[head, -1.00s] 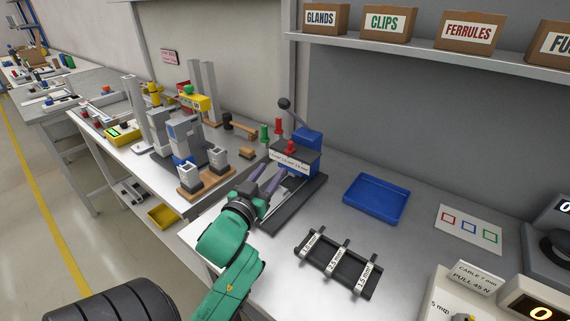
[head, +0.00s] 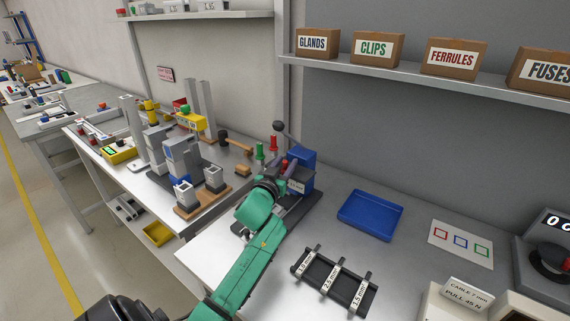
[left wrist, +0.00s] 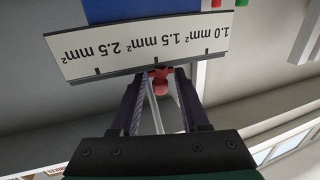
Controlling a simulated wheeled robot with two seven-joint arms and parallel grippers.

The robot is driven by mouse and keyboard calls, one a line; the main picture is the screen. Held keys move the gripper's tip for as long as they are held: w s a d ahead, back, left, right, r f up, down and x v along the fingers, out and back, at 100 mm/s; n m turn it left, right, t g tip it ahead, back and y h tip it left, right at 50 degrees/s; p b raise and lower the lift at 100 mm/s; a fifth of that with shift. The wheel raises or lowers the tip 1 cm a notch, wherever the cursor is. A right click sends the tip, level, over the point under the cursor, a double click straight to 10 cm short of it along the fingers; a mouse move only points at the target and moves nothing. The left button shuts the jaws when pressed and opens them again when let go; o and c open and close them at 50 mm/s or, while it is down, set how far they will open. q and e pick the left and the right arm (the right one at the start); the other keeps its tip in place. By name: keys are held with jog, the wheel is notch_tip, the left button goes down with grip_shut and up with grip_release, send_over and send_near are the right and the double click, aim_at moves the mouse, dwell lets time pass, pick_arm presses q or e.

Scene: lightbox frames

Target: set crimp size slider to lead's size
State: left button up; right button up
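The crimp tool (head: 302,178) is a blue and dark block with a black lever on a dark base. In the left wrist view its size scale (left wrist: 140,45) is upside down and reads 1.0, 1.5 and 2.5 mm². The red slider knob (left wrist: 160,74) is by the middle mark, 1.5. My left gripper (head: 285,168) is at the tool's front; in the left wrist view its fingertips (left wrist: 161,80) stand either side of the knob. I cannot tell whether they press it. A black rack (head: 335,283) carries tags that seem to read 1.0, 2.5 and 1.5 mm. My right gripper is not in view.
A blue tray (head: 368,214) and a card with coloured squares (head: 461,243) lie to the right. A sign reading cable and pull 45 N (head: 467,294) is at front right. Labelled boxes (head: 377,49) stand on the shelf.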

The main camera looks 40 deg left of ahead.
pick_arm(q)
grip_shut()
jog(key=shift+f, duration=0.1)
dwell(1.1)
